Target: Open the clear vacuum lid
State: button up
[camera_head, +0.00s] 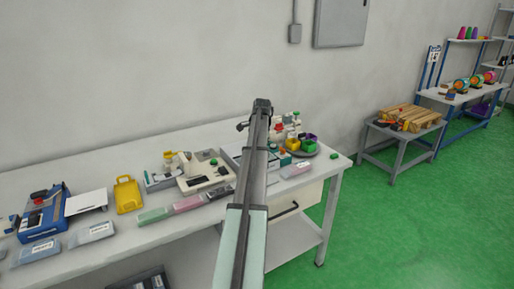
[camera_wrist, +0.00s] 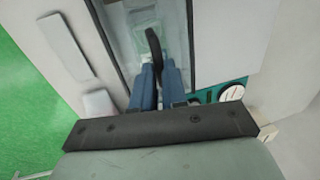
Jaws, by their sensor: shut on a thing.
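In the wrist view, the clear lid (camera_wrist: 125,40) is a see-through pane in a dark frame on a pale machine (camera_wrist: 225,45). A dark upright handle (camera_wrist: 153,42) stands at the lid. My gripper (camera_wrist: 157,70) has its two blue fingers on either side of this handle, shut on its near end. The lid looks down or nearly so; I cannot tell whether it is raised. In the head view, a pale machine (camera_head: 232,153) shows left of my arm, which hides much of it and my gripper.
In the wrist view, a white dial (camera_wrist: 232,93) sits on a teal panel near the fingers. In the head view, the white table (camera_head: 95,255) also holds a yellow clipboard-like item (camera_head: 128,195), a blue device (camera_head: 42,213) and a tray with colourful items (camera_head: 305,153).

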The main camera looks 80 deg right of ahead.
grip_shut()
jog(key=w+d, duration=0.9)
jog(key=shift+w+d, duration=0.1)
jog(key=shift+d, duration=0.1)
jog(key=o, duration=0.6)
grip_release()
jog(key=shift+a, duration=0.1)
notch_tip(320, 180, up, 14)
jog(key=s+a, duration=0.2)
jog(key=shift+f, duration=0.2)
